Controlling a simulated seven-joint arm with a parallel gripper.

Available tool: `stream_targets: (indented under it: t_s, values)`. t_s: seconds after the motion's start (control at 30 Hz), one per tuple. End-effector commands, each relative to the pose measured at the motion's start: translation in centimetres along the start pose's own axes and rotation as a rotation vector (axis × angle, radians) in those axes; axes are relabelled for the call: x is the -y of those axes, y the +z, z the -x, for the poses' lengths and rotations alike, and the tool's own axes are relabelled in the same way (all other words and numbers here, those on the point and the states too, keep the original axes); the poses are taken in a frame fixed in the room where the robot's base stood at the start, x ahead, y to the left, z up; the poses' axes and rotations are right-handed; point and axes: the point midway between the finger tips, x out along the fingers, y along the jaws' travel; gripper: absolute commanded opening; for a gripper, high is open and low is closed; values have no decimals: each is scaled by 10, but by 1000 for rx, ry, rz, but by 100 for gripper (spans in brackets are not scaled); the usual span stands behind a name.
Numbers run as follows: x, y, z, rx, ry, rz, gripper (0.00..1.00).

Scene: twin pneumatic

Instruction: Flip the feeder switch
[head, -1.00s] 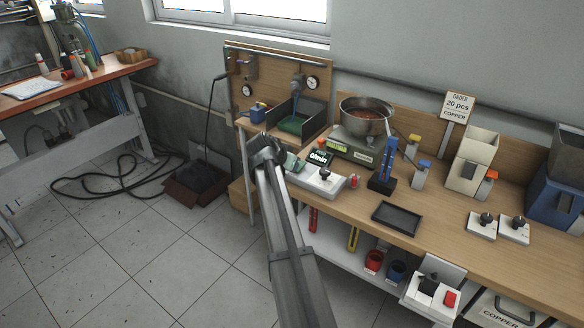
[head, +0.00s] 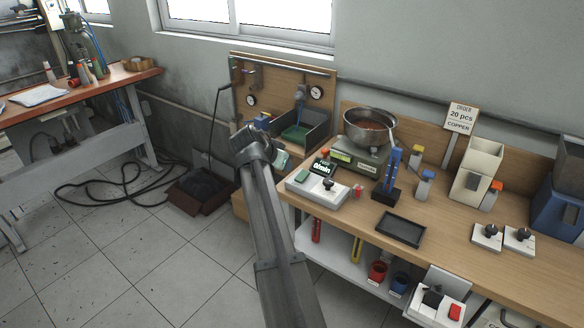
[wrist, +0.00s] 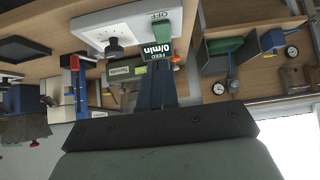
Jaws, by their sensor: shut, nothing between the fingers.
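The white feeder control box (head: 312,192) sits at the left front of the bench. It carries a black knob (head: 328,184) and a green switch-like part (head: 303,176) at its left end. In the wrist view the box (wrist: 118,24) shows upside down, with the green part (wrist: 163,28) beside an OFF label. The dark display (wrist: 157,48) reads FEED 0/min. My gripper (wrist: 155,88) is shut and empty, with its dark fingers pointing toward the display and box.
A metal bowl feeder (head: 370,128) stands behind the box, and a blue upright device (head: 390,178) to its right. A black tray (head: 401,229) lies at the bench's front. A green-floored bin (head: 298,132) stands behind my gripper. Two knob boxes (head: 503,238) sit farther right.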

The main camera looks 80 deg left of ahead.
Motion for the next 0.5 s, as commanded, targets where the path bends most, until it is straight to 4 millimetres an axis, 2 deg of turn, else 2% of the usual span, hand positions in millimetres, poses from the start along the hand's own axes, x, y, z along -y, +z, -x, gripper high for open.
stream_targets:
  t_s: [0.03,0.2,0.5]
  values:
    - [-1,2,10,-1,-1,0,0]
    - [-1,6,28,-1,0,0,0]
    - [0,8,39,-1,0,-1,0]
